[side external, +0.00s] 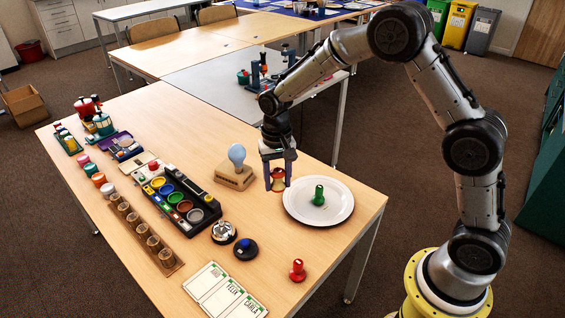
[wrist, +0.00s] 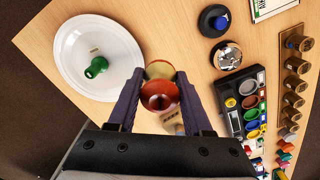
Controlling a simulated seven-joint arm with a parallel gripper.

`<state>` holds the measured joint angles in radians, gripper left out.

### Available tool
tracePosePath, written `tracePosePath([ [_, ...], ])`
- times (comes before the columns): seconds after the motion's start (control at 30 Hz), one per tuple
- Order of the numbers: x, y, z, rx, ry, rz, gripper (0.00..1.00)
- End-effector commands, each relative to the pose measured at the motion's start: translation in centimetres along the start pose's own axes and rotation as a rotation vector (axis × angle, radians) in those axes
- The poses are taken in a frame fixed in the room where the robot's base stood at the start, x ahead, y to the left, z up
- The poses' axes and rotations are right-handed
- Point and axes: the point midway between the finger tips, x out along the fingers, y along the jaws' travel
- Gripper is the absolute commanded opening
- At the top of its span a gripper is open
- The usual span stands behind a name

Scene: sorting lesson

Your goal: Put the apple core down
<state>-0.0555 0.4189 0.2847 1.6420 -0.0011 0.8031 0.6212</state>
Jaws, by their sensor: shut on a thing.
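The apple core (side external: 278,176), red at its ends with a pale yellow middle, is upright between the fingers of my gripper (side external: 278,184), just left of the white plate. In the wrist view the apple core (wrist: 159,98) shows its round red end toward the camera. My gripper (wrist: 160,84) is shut on it there, one dark finger on each side. The core is low, close to the table top; I cannot tell whether it touches the wood.
The white plate (side external: 298,214) holds a green knobbed piece (side external: 319,196). A light bulb (side external: 237,154) on a wooden block (side external: 233,178) stands left of my gripper. A black tray of coloured cups (side external: 189,226) lies further left. A red piece (side external: 297,270) stands near the front edge.

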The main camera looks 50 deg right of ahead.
Motion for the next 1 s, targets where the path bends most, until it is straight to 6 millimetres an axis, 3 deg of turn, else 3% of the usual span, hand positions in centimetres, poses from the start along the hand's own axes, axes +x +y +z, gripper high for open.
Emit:
tracePosePath([
  [0.27,-0.4,2.2,-5.3,-0.399,0.007,-0.002,0.00],
  [0.37,-0.4,3.7,-7.6,-0.529,0.009,-0.002,0.00],
  [0.5,-0.2,7.1,-11.5,-0.657,0.015,-0.001,0.00],
  [0.6,0.2,9.6,-13.4,-0.636,0.016,-0.001,0.00],
  [0.73,0.9,11.8,-14.5,-0.586,0.012,-0.001,0.00],
  [0.87,1.4,12.6,-15.0,-0.566,0.007,-0.001,0.00],
  [1.0,2.3,12.3,-16.8,-0.564,0.007,-0.001,0.00],
])
